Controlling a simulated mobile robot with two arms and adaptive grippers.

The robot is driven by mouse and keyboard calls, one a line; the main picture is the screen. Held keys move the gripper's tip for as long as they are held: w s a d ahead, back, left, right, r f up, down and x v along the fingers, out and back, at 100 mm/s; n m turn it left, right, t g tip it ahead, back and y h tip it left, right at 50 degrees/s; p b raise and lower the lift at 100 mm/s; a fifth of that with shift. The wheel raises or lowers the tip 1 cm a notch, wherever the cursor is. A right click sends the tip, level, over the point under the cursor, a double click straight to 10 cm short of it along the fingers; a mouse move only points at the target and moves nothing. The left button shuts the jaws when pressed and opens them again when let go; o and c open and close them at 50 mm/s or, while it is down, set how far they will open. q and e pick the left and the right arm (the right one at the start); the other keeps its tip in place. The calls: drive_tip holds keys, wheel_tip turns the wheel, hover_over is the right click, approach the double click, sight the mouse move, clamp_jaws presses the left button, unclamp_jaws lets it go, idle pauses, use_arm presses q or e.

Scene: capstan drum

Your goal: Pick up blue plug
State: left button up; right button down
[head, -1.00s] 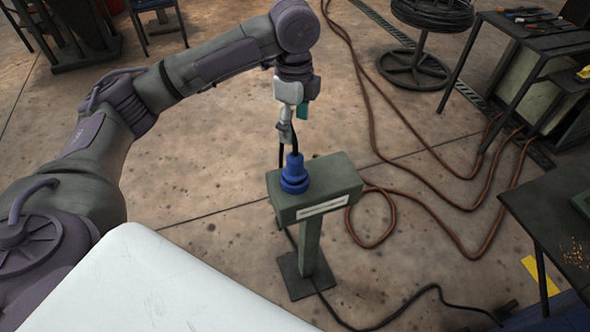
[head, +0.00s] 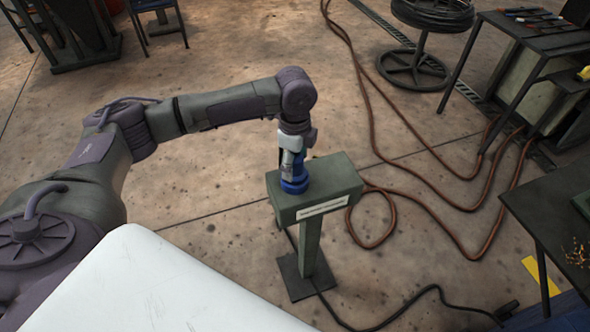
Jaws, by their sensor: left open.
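The blue plug (head: 294,184) stands upright on top of a green post-mounted box (head: 338,175) with a pale label on its front. Its upper part is mostly hidden behind my left gripper. My left gripper (head: 291,168) points down right over the plug, its fingers at the plug's upper part. The gripper is open; whether the fingers touch the plug cannot be seen. My right gripper is not in view.
A black cable (head: 400,307) runs over the floor from the post's base. Brown hoses (head: 375,125) lie looped to the right. A dark table (head: 550,215) and a tool bench (head: 535,35) stand at the right. The floor left of the post is clear.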

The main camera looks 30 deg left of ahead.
use_arm(q)
clamp_jaws()
idle(0.4)
drive_tip(key=shift+r, duration=0.15)
